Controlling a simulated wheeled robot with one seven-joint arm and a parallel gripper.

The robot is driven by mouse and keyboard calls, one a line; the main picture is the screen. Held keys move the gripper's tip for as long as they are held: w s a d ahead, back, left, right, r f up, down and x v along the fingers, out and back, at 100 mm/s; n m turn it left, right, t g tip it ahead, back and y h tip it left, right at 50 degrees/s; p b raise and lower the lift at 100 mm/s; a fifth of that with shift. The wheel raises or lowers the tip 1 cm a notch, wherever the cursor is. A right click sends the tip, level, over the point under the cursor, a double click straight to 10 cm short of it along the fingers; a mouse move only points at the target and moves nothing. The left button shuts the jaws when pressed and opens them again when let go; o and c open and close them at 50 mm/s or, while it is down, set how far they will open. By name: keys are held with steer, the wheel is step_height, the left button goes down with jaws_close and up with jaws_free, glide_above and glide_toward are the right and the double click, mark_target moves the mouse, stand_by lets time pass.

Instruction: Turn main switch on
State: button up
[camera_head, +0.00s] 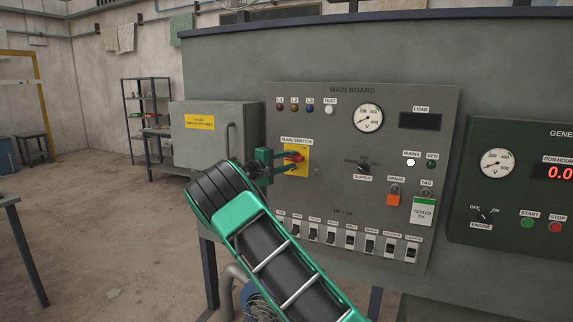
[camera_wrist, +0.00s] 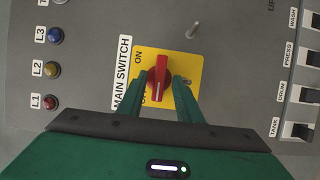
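The main switch (camera_head: 294,156) is a red handle on a yellow plate on the main board. It also shows in the wrist view (camera_wrist: 158,80), where the board appears turned sideways. The handle lies level along the board, with the ON mark near its upper right as the board reads. My gripper (camera_head: 292,163) is at the switch, facing the board. In the wrist view its green fingers (camera_wrist: 159,77) stand open on either side of the handle, with a visible gap on each side. The left finger partly hides the OFF mark.
The grey main board (camera_head: 330,205) carries lamps, a meter and a supply selector (camera_head: 363,168). A row of small switches (camera_head: 350,238) runs below. A grey box (camera_head: 215,140) stands left of the board, and a dark generator panel (camera_head: 510,190) is at right.

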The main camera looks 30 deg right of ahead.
jaws_close()
steer(key=shift+m, duration=0.3)
steer(key=m+y, duration=0.2)
steer(key=m, duration=0.1)
steer(key=shift+s+r+m, duration=0.1)
steer(key=shift+m, duration=0.2)
steer(key=m+y, duration=0.1)
steer(key=m, duration=0.2)
steer(key=shift+s+d+r+m+t+y, duration=0.1)
steer(key=shift+s+m+t+y, duration=0.05)
steer(key=shift+m+t+y, duration=0.2)
steer(key=m+t+y, duration=0.1)
steer(key=m+y, duration=0.1)
steer(key=m, duration=0.1)
steer(key=shift+s+d+r+m+t, duration=0.1)
steer(key=shift+s+m+t, duration=0.15)
steer(key=shift+t, duration=0.1)
steer(key=shift+m+t+y, duration=0.45)
steer(key=shift+m+t, duration=0.05)
steer(key=shift+m, duration=0.5)
